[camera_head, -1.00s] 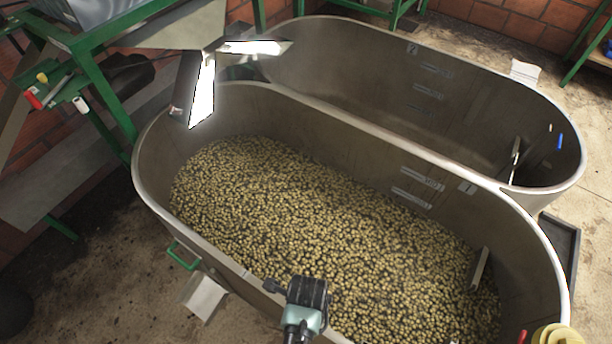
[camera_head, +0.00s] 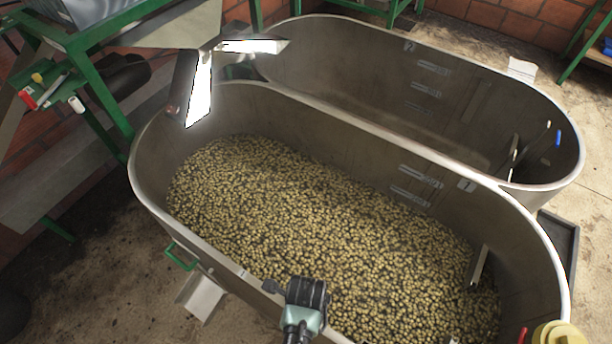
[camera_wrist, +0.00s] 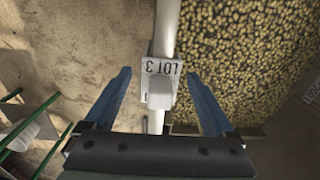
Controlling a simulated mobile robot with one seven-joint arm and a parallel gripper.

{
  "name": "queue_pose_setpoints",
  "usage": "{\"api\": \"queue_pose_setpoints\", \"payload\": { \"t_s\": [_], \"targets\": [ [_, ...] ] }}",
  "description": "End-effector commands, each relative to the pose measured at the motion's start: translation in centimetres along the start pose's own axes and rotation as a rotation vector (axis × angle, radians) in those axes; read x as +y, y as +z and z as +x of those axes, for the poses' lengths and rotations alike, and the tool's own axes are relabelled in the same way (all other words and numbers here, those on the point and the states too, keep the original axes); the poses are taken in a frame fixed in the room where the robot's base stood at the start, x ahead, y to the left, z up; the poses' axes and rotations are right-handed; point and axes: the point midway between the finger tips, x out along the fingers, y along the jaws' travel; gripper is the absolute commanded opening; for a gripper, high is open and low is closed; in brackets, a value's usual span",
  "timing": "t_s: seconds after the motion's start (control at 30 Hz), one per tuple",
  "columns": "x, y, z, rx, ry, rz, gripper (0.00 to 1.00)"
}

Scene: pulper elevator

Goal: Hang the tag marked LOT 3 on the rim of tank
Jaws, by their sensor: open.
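The white tag marked LOT 3 (camera_wrist: 162,72) sits across the pale rim (camera_wrist: 165,30) of a tank in the wrist view, its lettering upside down. My gripper (camera_wrist: 158,76) is open, with one blue finger on each side of the tag and a gap to each. In the head view my gripper's end (camera_head: 306,292) is over the front rim of the near tank (camera_head: 345,130), which is marked 1 and holds yellowish beans. The fingers are hidden there. A small pale patch (camera_head: 243,273) shows on that rim; I cannot tell if it is the tag.
A second tank (camera_head: 340,65), marked 2, stands behind. A green handle (camera_head: 180,257) and a metal chute (camera_head: 201,297) stick out from the near tank's front. A green frame (camera_head: 110,110) stands at left. A yellow object (camera_head: 557,335) is at bottom right.

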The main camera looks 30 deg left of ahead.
Motion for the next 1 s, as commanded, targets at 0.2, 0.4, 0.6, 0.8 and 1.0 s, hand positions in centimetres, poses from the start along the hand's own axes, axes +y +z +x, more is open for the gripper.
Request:
{"api": "queue_pose_setpoints", "payload": {
  "t_s": [0.2,0.4,0.6,0.8,1.0],
  "targets": [
    [-0.1,0.0,-1.0,0.0,-0.001,0.0,0.89],
    [-0.1,0.0,-4.6,-0.002,-0.004,0.0,0.89],
    [-0.1,0.0,-8.9,-0.002,-0.005,0.0,0.89],
    [-0.1,0.0,-11.9,-0.001,-0.002,0.0,0.89],
    [0.0,0.0,-13.0,0.0,0.0,0.0,0.89]
  ]
}}
